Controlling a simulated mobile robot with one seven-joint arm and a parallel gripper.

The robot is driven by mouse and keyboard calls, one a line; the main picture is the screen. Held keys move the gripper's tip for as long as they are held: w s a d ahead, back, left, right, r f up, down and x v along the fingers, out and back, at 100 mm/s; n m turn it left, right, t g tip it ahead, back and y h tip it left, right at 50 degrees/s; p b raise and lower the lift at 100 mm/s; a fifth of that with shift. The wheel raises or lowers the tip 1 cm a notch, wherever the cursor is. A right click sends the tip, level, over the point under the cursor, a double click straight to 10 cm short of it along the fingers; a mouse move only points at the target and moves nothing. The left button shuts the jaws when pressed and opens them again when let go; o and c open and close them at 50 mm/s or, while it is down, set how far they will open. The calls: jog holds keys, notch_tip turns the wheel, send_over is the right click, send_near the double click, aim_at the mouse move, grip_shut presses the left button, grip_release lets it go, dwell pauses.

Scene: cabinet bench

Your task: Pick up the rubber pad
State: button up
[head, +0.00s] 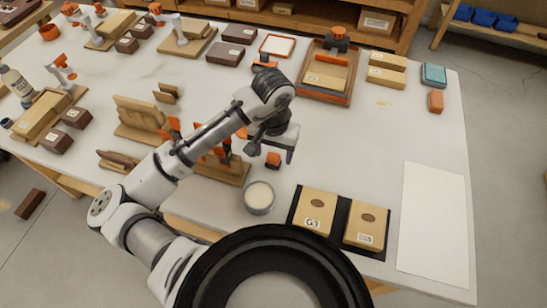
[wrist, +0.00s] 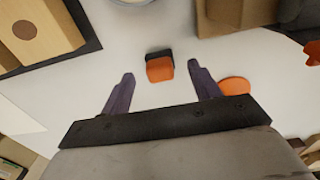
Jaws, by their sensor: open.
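A small block with an orange part and a dark part, which looks like the rubber pad (head: 273,160), lies on the bench in the head view. In the wrist view the pad (wrist: 160,69) lies ahead of my gripper, roughly centred between the two finger directions. My gripper (head: 271,153) is open and empty, its fingers apart above the bench near the pad. In the wrist view both dark fingertips of the gripper (wrist: 160,74) show, with the pad apart from them. The exact height gap cannot be told.
A flat orange disc (wrist: 234,86) lies right of the pad in the wrist view. A white-filled round tub (head: 259,197) and a dark mat (head: 334,228) with wooden blocks stand nearby. A wooden rack (head: 232,172) is to the left. Bare bench lies right of the gripper.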

aim_at(273, 155)
jog(key=shift+f, duration=1.15)
jog(key=c, duration=1.1)
jog(key=shift+r, duration=0.1)
notch_tip(273, 155, up, 20)
jog(key=shift+f, duration=0.1)
